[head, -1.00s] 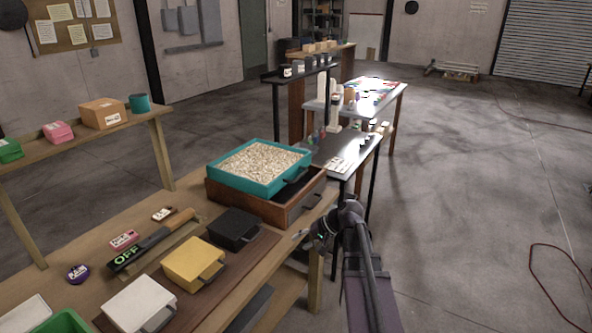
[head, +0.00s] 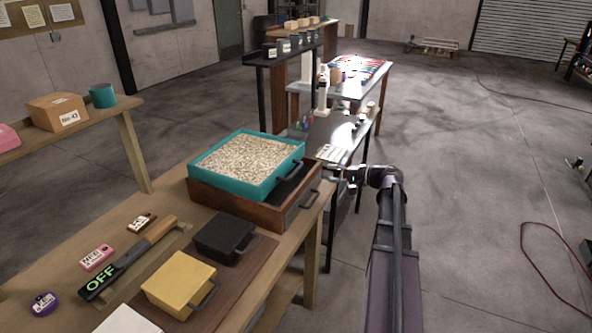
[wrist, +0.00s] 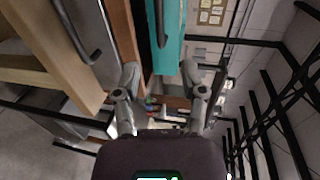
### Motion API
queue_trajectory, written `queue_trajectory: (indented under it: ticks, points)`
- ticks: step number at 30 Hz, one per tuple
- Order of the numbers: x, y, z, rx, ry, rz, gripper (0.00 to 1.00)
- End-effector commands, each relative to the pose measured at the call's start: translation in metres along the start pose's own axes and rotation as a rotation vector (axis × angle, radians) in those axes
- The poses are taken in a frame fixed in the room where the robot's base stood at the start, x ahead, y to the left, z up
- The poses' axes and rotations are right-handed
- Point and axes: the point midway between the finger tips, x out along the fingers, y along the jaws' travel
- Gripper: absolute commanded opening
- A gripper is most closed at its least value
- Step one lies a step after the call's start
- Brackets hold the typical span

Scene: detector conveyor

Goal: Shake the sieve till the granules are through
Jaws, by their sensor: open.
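The teal sieve (head: 262,188) sits on top of a brown wooden box (head: 225,202) on the workbench. It is heaped with pale granules (head: 245,162), and its dark handle (head: 290,171) is on the right side. My gripper (head: 330,173) is open and empty, just right of the sieve and box, apart from the handle. In the wrist view the open fingers (wrist: 160,72) point at the teal sieve wall (wrist: 172,42), with its dark handle (wrist: 159,22) ahead between them. The inside of the box under the sieve is mostly hidden.
A black box (head: 224,236) and a yellow box (head: 178,284) with handles stand nearer on the bench. A lever marked OFF (head: 100,283) lies to their left. The box's own handle (head: 310,198) sticks out below the sieve. Open floor lies to the right.

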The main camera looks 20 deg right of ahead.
Motion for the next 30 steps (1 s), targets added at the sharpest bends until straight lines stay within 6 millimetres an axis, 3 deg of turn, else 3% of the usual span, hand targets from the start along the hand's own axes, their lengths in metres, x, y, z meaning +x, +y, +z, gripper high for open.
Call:
queue_trajectory:
  ticks: [14,20,30]
  points:
    - [0.009,0.001,-0.001,-0.001,0.0,0.002,0.54]
    - [0.029,0.002,-0.001,-0.001,0.001,0.003,0.54]
    - [0.079,0.003,-0.002,0.0,0.001,0.003,0.54]
